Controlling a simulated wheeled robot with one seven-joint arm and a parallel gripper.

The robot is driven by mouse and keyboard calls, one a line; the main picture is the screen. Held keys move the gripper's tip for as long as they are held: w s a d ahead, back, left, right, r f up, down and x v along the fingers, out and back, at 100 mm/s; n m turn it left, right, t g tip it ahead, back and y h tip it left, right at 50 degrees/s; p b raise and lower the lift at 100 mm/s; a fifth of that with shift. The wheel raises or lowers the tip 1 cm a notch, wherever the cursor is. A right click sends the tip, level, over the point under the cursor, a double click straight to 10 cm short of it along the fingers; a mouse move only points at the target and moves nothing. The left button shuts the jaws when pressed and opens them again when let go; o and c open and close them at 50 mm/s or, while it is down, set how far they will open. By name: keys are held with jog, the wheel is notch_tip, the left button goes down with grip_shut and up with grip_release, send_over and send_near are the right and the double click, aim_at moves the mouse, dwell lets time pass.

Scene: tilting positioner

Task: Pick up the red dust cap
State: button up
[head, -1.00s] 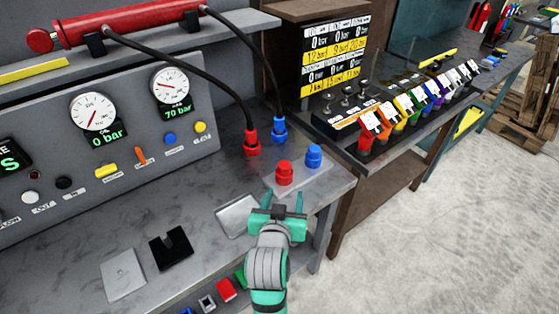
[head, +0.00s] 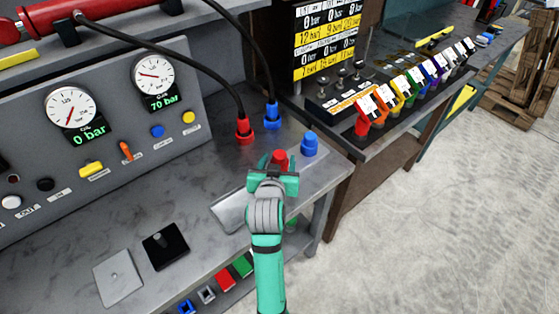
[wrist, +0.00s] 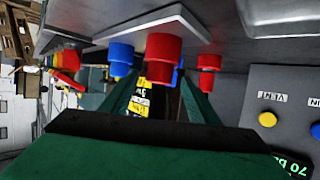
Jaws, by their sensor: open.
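The red dust cap (head: 279,157) stands upright on a small light plate near the bench's right end, its lower part hidden behind my gripper (head: 273,178) in the head view. In the wrist view, the red cap (wrist: 162,50) shows large in the middle, in line with the gap between the fingers of my gripper (wrist: 160,88). The fingers are apart and nothing is clamped. I cannot tell how far the cap lies between the fingertips.
A blue cap (head: 310,145) stands close to the right of the red one. A red hose connector (head: 244,130) and a blue hose connector (head: 271,117) stand behind, with black hoses rising. A grey tray (head: 229,212) lies left of my gripper. A gauge panel (head: 110,130) borders the bench.

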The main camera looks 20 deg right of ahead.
jog(key=shift+x, duration=1.8)
jog(key=shift+d, duration=0.1)
jog(key=c, duration=1.1)
jog(key=shift+r, duration=0.1)
